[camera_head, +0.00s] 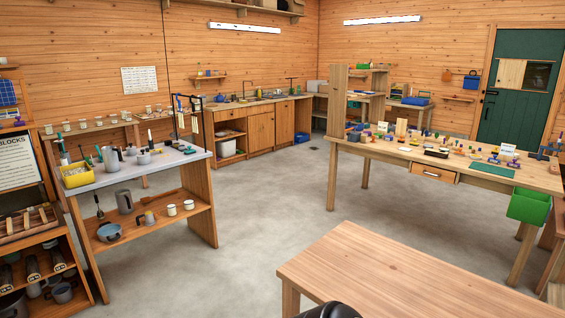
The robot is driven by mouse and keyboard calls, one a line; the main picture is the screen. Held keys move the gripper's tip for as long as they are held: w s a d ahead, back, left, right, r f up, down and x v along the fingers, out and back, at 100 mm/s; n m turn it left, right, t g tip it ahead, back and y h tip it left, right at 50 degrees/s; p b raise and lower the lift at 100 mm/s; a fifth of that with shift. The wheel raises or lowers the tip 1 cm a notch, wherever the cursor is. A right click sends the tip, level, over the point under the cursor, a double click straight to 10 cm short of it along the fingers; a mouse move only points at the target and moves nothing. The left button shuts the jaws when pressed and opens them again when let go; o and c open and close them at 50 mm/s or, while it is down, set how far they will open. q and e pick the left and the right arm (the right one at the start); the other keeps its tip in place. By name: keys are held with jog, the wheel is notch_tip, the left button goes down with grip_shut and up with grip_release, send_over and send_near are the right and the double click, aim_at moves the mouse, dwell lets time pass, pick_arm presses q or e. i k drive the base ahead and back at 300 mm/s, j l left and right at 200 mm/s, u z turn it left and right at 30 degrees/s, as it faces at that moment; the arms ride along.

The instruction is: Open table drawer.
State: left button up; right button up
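A wooden table (345,150) stands at the right, beyond the near table. A drawer (447,177) sits under the front edge of its top and looks shut. The drawer has a small light handle (430,173) on its front. Neither of my grippers shows in the head view. A dark rounded shape at the bottom edge is cut off, and I cannot tell what it is.
A bare wooden table (390,270) fills the near right, in front of the drawer table. A green bin (529,206) hangs at the drawer table's right end. A grey-topped bench (190,154) stands at the left. Grey floor (275,200) is clear between them.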

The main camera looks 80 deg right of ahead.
aim_at(446, 175)
jog(key=z, duration=3.65)
jog(key=u, duration=1.1)
jog(key=i+j+u, duration=0.2)
jog(key=i+u, duration=0.15)
jog(key=u, duration=0.15)
jog(key=i+u, duration=0.8)
jog(key=i, duration=0.95)
jog(key=i+z, duration=0.45)
jog(key=i+j+z, duration=0.2)
jog(key=i+z, duration=0.25)
jog(key=i, duration=0.2)
jog(key=i+l+z, duration=0.1)
jog(key=i+z, duration=0.15)
jog(key=z, duration=0.15)
jog(key=i+z, duration=0.3)
jog(key=z, duration=0.15)
jog(key=i+z, duration=0.25)
jog(key=z, duration=0.15)
